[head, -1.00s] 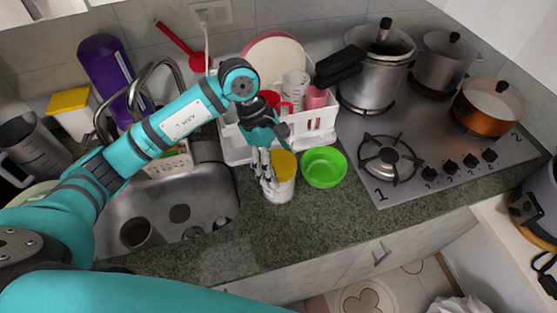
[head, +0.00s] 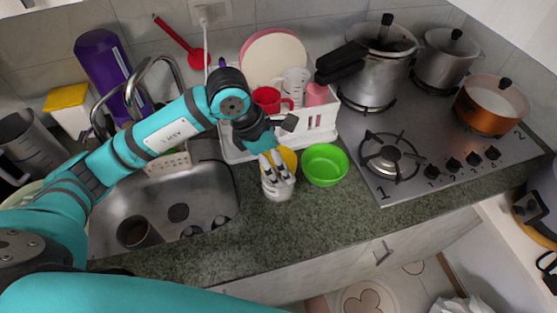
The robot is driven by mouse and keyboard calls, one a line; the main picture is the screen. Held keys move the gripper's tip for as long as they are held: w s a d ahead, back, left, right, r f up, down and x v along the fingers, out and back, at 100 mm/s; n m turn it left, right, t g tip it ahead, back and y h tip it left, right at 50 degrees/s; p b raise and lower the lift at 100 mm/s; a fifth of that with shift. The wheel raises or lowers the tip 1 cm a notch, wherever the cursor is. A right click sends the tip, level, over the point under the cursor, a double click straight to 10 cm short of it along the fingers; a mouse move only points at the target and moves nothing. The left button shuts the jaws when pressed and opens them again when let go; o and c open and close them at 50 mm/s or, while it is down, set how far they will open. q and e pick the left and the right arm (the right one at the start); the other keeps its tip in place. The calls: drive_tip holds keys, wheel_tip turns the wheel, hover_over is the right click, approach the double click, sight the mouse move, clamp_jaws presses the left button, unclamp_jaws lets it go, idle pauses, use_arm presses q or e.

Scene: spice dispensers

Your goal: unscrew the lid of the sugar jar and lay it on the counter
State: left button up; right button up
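The sugar jar (head: 277,193) is a small white jar with a yellow lid (head: 290,156). It stands upright on the granite counter between the sink and a green bowl. My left gripper (head: 278,181) points down from above, its fingers in front of the lid and the upper part of the jar, hiding much of both. From this angle I cannot tell whether the fingers touch the lid or are closed on it. My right gripper is not in view.
The green bowl (head: 325,165) is close to the jar's right. A white dish rack (head: 322,135) with cups and plates stands behind. The sink (head: 205,190) is to the left and the stove (head: 425,150) to the right. Counter in front of the jar (head: 300,220) is clear.

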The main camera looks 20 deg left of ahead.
use_arm(q)
drive_tip(key=shift+r+n+t, duration=0.15)
drive_tip(key=shift+n+t, duration=0.15)
drive_tip(key=shift+n, duration=0.5)
drive_tip(key=n+t+y+b, duration=0.1)
drive_tip(key=n, duration=0.2)
drive_tip(key=shift+d+n, duration=0.1)
drive_tip(key=shift+n, duration=0.3)
drive_tip(key=n+y, duration=0.1)
drive_tip(key=n, duration=0.2)
drive_tip(key=shift+t, duration=0.3)
drive_tip(key=shift+w+n+y, duration=0.1)
drive_tip(key=shift+n+y, duration=0.5)
drive_tip(key=shift+n, duration=0.6)
drive_tip(key=o, duration=1)
drive_tip(key=shift+o, duration=0.2)
